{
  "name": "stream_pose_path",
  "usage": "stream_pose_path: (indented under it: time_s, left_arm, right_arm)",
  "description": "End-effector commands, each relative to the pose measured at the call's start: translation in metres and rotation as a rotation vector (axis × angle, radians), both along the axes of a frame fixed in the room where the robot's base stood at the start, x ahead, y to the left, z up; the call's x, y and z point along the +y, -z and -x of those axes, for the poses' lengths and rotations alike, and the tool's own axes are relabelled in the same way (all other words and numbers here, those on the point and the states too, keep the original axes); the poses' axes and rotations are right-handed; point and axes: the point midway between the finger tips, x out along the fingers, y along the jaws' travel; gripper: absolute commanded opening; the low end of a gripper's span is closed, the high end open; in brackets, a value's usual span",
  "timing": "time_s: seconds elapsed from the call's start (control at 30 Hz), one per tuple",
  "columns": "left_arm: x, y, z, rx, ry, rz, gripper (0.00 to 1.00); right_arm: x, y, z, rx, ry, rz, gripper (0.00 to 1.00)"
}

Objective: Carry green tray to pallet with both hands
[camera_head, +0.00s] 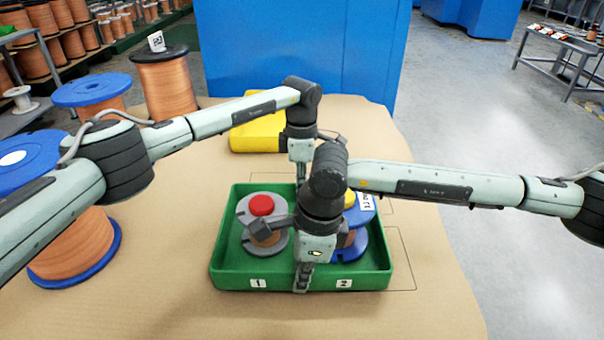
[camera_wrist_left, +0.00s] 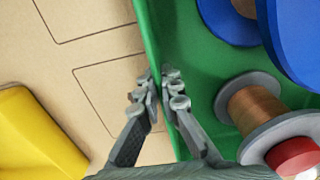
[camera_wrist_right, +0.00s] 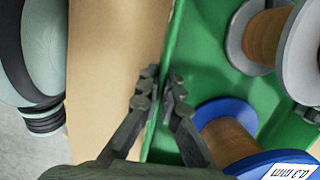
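The green tray (camera_head: 228,283) is on the tan tabletop and looks level. It holds a grey spool with a red knob (camera_head: 262,205) on the left and a blue-flanged spool (camera_head: 350,245) on the right, partly hidden by my right arm. My right gripper (camera_head: 302,282) is at the near wall, between labels 1 and 2. In the right wrist view its fingers (camera_wrist_right: 160,90) pinch the tray wall. My left gripper is at the far wall, mostly hidden in the head view. In the left wrist view its fingers (camera_wrist_left: 163,90) pinch that wall. I cannot make out a pallet.
A yellow object (camera_head: 255,135) lies beyond the tray. Large blue-flanged copper spools (camera_head: 75,250) stand at the left, and a black-topped spool (camera_head: 165,85) behind. A blue cabinet (camera_head: 300,45) stands at the back. Open grey floor (camera_head: 480,150) lies to the right.

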Motion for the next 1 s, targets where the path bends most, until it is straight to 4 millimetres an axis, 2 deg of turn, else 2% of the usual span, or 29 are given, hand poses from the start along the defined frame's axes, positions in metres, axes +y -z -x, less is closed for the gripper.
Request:
stream_pose_path:
  time_s: [0.23, 0.27, 0.4, 0.7, 0.87, 1.0]
  left_arm:
    - [-0.001, 0.016, -0.001, -0.003, 0.0, 0.002, 0.0]
    - [0.0, 0.014, 0.0, 0.0, 0.0, 0.0, 0.08]
    - [0.0, 0.014, 0.0, 0.0, 0.0, 0.0, 0.26]
    - [0.0, 0.013, 0.0, 0.0, 0.0, 0.0, 0.26]
    - [0.0, -0.004, -0.001, -0.002, 0.001, 0.0, 0.26]
    - [0.0, -0.032, -0.001, -0.004, 0.0, 0.0, 0.26]
  right_arm:
    - [0.001, 0.016, -0.001, -0.003, -0.001, -0.003, 0.0]
    - [0.0, 0.014, 0.0, -0.001, 0.0, -0.001, 0.08]
    - [0.0, 0.014, 0.0, 0.0, 0.0, 0.0, 0.26]
    - [0.0, 0.014, 0.0, 0.0, 0.0, 0.0, 0.26]
    - [0.0, 0.014, 0.0, 0.0, 0.0, 0.0, 0.26]
    - [0.0, 0.014, 0.0, 0.0, 0.0, 0.0, 0.26]
